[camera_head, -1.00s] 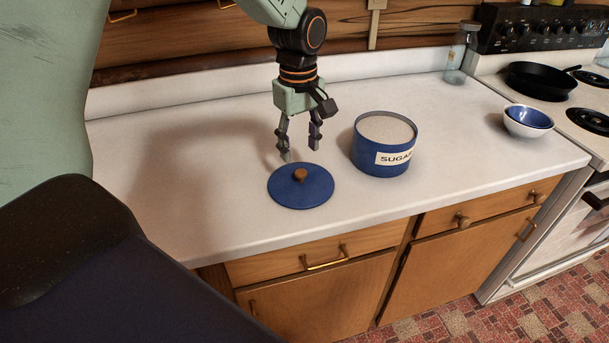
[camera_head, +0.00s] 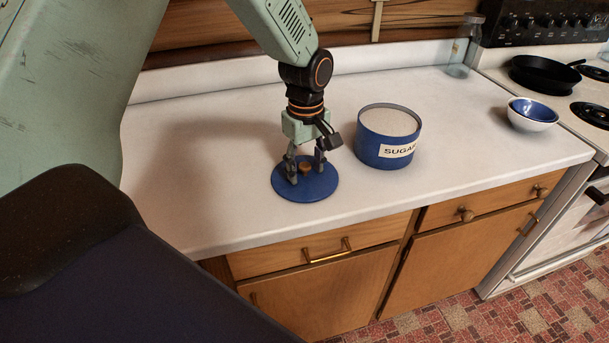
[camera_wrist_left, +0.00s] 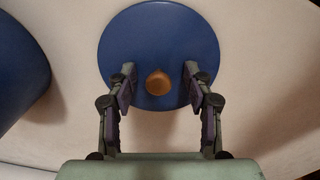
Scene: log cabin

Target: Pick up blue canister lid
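The blue canister lid (camera_head: 318,188) lies flat on the white counter, with a round wooden knob (camera_head: 305,168) at its middle. My left gripper (camera_head: 306,174) points down at the lid, its two fingers on either side of the knob. In the left wrist view the lid (camera_wrist_left: 157,35) lies beneath the fingers, and the gripper (camera_wrist_left: 158,85) is open with gaps on both sides of the knob (camera_wrist_left: 158,83). Whether the fingertips touch the lid cannot be told. The open blue sugar canister (camera_head: 374,150) stands to the right, filled with white sugar. My right gripper is out of view.
A blue-and-white bowl (camera_head: 531,116) sits at the counter's right end near the stove, which holds a black pan (camera_head: 540,74). A clear jar (camera_head: 466,50) stands at the back. The counter (camera_head: 220,150) left of the lid is clear.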

